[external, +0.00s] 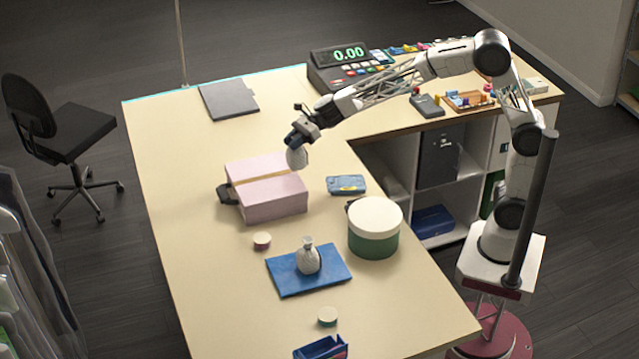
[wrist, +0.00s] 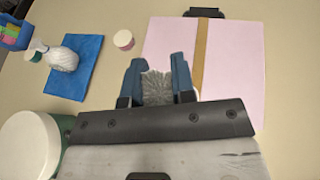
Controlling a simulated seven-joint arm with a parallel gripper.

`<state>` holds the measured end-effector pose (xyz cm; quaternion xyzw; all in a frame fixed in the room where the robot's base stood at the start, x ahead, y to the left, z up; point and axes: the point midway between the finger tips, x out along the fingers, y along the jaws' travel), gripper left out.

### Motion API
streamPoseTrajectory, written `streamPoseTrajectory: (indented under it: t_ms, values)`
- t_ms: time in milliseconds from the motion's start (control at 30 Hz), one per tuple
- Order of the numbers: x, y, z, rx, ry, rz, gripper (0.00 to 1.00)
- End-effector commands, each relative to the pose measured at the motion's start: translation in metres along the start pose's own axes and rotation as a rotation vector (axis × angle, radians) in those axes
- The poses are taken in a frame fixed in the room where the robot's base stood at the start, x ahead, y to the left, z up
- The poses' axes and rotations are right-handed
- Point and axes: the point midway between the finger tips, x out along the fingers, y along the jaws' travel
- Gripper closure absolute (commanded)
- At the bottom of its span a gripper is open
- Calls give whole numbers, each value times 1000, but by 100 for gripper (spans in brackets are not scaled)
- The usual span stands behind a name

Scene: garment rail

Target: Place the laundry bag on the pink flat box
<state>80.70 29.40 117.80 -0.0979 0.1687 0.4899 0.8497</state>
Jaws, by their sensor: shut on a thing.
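I cannot tell how high the bag is above the box. The box's visible top is bare.
A green tub with a white lid (external: 374,240), a blue packet (external: 346,184) and a small round tin (external: 262,240) lie around the box. A cash register (external: 345,75) stands behind.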

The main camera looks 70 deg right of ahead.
Motion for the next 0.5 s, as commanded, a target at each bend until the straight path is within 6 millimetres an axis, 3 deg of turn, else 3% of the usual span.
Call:
streamPoseTrajectory:
  t_ms: [500]
  values:
    - [52,-43,14,0,0,1,100]
